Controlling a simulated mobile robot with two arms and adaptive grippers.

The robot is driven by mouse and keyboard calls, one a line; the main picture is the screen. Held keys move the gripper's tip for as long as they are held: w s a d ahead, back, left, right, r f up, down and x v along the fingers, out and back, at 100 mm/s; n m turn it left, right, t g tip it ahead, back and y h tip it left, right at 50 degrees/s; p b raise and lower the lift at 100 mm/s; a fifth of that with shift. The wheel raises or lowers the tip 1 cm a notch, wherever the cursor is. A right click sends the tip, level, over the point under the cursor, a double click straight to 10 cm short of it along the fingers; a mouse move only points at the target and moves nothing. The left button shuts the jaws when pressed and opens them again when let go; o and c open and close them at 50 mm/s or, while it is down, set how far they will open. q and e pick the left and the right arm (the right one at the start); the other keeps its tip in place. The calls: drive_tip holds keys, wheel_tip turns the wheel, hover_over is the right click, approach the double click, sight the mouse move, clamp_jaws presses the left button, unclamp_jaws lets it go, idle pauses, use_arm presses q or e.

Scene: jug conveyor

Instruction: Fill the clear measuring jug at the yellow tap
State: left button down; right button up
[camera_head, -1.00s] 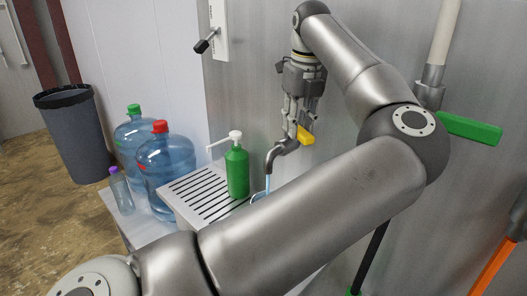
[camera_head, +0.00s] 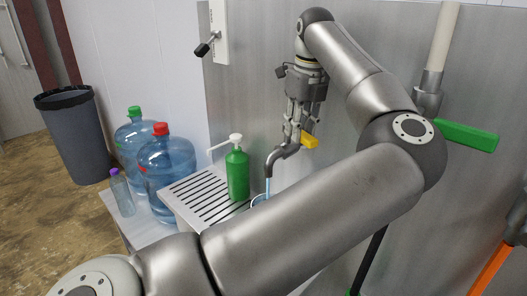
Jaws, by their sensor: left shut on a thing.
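The dark tap (camera_head: 279,156) sticks out from the steel wall, with its yellow handle (camera_head: 310,141) beside the fingertips. My left gripper (camera_head: 295,136) points down and is shut on the tap's handle; the fingers partly hide where they grip. A thin blue stream of water (camera_head: 267,187) runs down from the spout. Under it a small piece of the clear jug's rim (camera_head: 258,199) shows; my own arm hides the rest, so the water level cannot be seen. My right gripper is not in view.
A green pump bottle (camera_head: 237,175) stands on the slotted drain tray (camera_head: 192,198), left of the tap. Big blue water bottles (camera_head: 168,165) and a small purple-capped bottle (camera_head: 121,193) stand further left. A green lever (camera_head: 467,135) juts out at right.

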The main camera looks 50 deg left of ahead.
use_arm(q)
drive_tip(key=n+p, duration=0.1)
drive_tip(key=w+n, duration=0.1)
drive_tip(key=n+p, duration=0.1)
drive_tip(key=shift+w+r+n+p, duration=0.25)
drive_tip(key=shift+n+p, duration=0.05)
drive_tip(key=shift+p, duration=0.05)
drive_tip(key=c, duration=2.2)
unclamp_jaws()
drive_tip(key=shift+f, duration=0.25)
drive_tip(key=o, duration=1.1)
drive_tip(key=shift+w, duration=0.2)
drive_tip(key=shift+s, duration=0.15)
